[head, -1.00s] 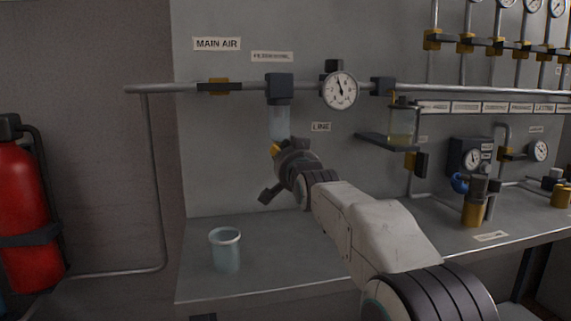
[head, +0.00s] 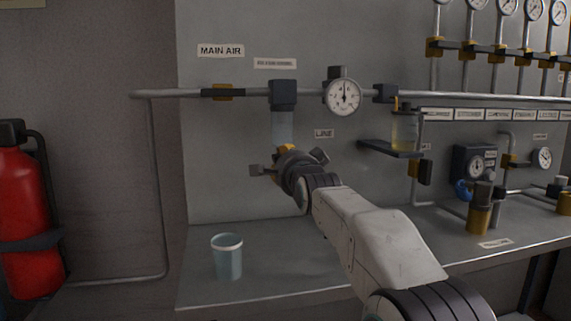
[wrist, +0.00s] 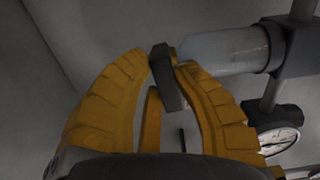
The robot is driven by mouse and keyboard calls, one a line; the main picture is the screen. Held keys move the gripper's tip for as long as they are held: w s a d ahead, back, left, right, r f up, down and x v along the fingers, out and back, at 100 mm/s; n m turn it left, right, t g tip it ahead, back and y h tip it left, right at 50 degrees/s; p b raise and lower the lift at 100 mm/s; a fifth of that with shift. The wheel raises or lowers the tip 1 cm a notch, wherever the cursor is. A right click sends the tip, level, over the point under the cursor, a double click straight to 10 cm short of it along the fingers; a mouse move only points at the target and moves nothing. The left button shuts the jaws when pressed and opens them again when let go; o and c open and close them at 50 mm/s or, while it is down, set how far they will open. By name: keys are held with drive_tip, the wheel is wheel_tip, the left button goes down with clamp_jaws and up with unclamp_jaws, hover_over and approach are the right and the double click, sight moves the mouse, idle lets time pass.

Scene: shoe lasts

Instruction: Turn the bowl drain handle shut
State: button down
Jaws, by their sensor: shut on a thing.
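The clear filter bowl (head: 282,126) hangs under a dark block on the main air pipe. It also shows in the wrist view (wrist: 225,50), lying sideways there. The bowl drain handle, a short dark bar, sits at the bowl's lower end in the wrist view (wrist: 168,80). My gripper (wrist: 164,68) has its yellow fingers on either side of this bar, shut on it. In the head view my gripper (head: 284,152) is right below the bowl, and my wrist hides most of the handle.
A light blue cup (head: 228,258) stands on the grey bench (head: 290,275) below. A round gauge (head: 343,97) is right of the bowl. A red extinguisher (head: 25,220) is at far left.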

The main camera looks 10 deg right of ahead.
drive_tip(key=shift+r+m, duration=0.1)
drive_tip(key=shift+m, duration=0.6)
drive_tip(key=c, duration=0.9)
unclamp_jaws()
drive_tip(key=shift+c, duration=0.2)
drive_tip(key=s, duration=1.2)
